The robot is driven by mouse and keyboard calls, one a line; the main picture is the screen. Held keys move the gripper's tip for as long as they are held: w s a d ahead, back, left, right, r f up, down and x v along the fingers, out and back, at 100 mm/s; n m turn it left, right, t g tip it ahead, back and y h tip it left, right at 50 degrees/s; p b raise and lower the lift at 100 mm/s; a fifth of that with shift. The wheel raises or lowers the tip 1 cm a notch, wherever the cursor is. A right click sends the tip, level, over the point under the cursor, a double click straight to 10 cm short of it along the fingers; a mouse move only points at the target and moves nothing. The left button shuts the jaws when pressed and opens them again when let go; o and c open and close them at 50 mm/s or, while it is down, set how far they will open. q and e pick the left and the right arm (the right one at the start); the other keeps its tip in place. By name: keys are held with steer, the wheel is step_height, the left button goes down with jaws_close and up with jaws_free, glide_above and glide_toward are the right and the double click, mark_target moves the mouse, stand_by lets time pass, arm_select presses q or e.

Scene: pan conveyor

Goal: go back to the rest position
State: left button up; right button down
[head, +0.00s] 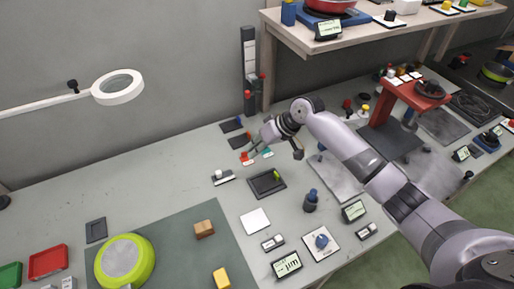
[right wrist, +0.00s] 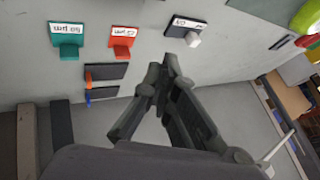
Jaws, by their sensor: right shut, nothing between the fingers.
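My right gripper (head: 256,146) is at the back of the grey worktable, its arm reaching in from the right. In the right wrist view my right gripper (right wrist: 166,68) is shut, its fingers meeting with nothing held. A teal labelled block (right wrist: 67,45), a red labelled block (right wrist: 122,38) and a black labelled block with a white knob (right wrist: 188,30) are near the fingertips, apart from them. In the head view the red block (head: 246,158) lies just below the gripper and the black one (head: 223,177) lies lower left. My left gripper is not in view.
A dark tray (head: 267,184), a dark blue bottle-like piece (head: 311,200) and a green-rimmed round pan (head: 124,262) are on the table. A dark post (head: 249,60) stands behind the gripper. A raised shelf (head: 375,41) is at upper right. The left back table is clear.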

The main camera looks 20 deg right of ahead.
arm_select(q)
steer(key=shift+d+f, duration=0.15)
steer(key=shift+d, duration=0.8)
arm_select(e)
steer(key=shift+v, duration=0.8)
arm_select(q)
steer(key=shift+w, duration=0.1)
